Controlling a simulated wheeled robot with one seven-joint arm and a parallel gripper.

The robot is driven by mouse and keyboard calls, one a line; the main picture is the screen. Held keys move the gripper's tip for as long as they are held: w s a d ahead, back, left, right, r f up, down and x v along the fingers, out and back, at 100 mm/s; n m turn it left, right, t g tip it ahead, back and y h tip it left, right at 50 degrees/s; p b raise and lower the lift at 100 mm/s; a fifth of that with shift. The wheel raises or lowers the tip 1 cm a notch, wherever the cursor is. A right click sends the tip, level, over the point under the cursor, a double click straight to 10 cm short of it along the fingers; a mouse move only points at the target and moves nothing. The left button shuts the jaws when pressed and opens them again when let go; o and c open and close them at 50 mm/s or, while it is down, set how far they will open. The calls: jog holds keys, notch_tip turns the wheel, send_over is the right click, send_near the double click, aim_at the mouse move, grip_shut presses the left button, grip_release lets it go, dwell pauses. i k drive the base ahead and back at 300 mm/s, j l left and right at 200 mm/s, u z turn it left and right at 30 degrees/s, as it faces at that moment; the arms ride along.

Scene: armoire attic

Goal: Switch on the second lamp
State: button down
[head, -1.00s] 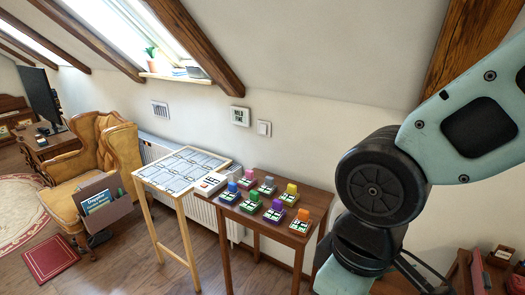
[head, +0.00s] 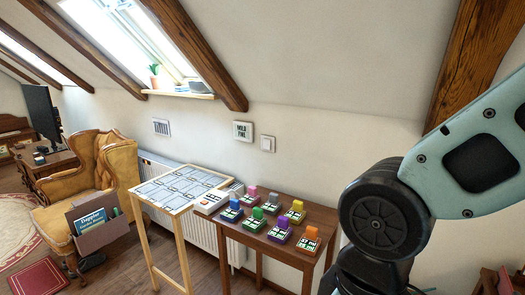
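I cannot make out any lamp in the head view. A white square wall switch (head: 268,144) is on the wall, right of a framed sign (head: 243,131) that seems to read "MILD FINE". My arm reaches in from the right edge, and my gripper is out of the picture.
A brown table (head: 272,251) holds several small cards with coloured blocks, including an orange one (head: 311,233). Left of it are a pale table with a grid panel (head: 184,188), a radiator (head: 206,227) and a yellow armchair (head: 57,187). A window (head: 128,45) is above.

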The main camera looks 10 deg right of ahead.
aim_at(267, 143)
jog(key=i+j, duration=0.3)
jog(key=i, duration=0.2)
jog(key=i+j+u, duration=0.1)
jog(key=i+j, duration=0.25)
jog(key=i, duration=0.15)
jog(key=i+j+u, duration=0.1)
jog(key=i+j, duration=0.15)
jog(key=i, duration=0.3)
jog(key=i+j, duration=0.25)
jog(key=i, duration=0.25)
